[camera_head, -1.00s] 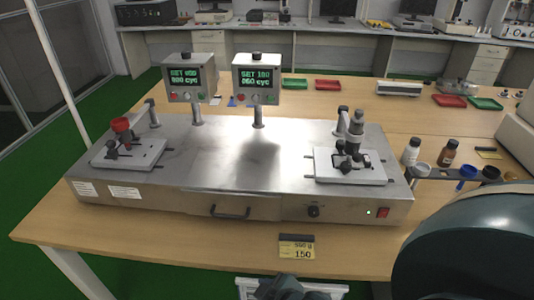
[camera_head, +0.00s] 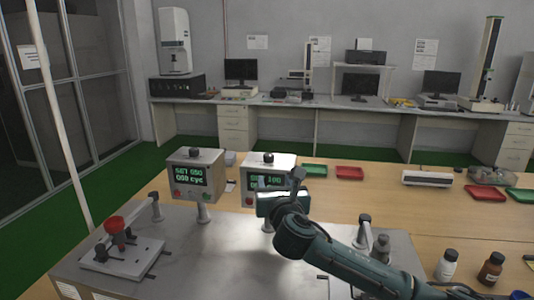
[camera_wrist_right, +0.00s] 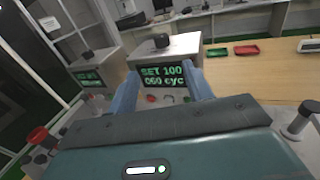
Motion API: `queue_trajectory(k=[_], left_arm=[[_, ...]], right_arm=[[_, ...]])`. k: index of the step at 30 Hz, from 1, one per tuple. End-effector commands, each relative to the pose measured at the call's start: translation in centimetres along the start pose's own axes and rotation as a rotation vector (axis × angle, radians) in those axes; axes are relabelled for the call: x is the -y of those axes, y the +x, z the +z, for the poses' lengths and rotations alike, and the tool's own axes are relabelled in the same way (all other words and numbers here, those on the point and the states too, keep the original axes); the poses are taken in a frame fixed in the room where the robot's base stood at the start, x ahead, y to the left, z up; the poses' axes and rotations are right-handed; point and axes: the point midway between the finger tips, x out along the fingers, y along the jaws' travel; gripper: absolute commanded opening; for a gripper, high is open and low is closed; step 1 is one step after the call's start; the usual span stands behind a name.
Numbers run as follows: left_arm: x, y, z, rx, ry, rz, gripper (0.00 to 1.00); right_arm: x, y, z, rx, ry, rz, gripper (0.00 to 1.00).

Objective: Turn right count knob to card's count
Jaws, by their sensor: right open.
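The right counter box (camera_head: 283,162) has a black knob (camera_head: 268,157) on its top; the knob also shows in the right wrist view (camera_wrist_right: 161,41). Its green display (camera_wrist_right: 163,74) reads SET 100, with a cycle line below. My right gripper (camera_head: 280,184) is in front of this box, below the knob and apart from it, partly covering the display in the head view. In the right wrist view its two fingers (camera_wrist_right: 160,92) are spread and empty, framing the display. My left gripper and the count card are out of view.
The left counter box (camera_head: 194,176) stands beside it, reading SET 050. A red-knobbed fixture (camera_head: 116,226) is on the steel machine top at left. A white bottle (camera_head: 446,265) and a brown bottle (camera_head: 491,268) stand at right. Red and green trays lie behind.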

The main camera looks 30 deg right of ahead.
Motion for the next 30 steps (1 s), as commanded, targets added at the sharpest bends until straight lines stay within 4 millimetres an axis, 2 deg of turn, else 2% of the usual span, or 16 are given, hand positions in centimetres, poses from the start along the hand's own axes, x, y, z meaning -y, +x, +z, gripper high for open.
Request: queue_trajectory(k=[3, 8, 21, 30], left_arm=[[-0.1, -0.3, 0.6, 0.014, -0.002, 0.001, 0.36], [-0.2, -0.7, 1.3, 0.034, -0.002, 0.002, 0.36], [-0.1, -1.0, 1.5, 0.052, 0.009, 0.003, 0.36], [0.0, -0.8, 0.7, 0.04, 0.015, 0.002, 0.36]], right_arm=[[0.3, 0.4, 0.8, 0.016, -0.035, -0.013, 0.5], [0.3, 1.9, 0.9, 0.016, -0.037, -0.015, 0.5], [0.3, 9.9, 1.0, 0.015, -0.033, -0.014, 0.5], [0.4, 12.9, 1.0, 0.015, -0.032, -0.012, 0.5]])
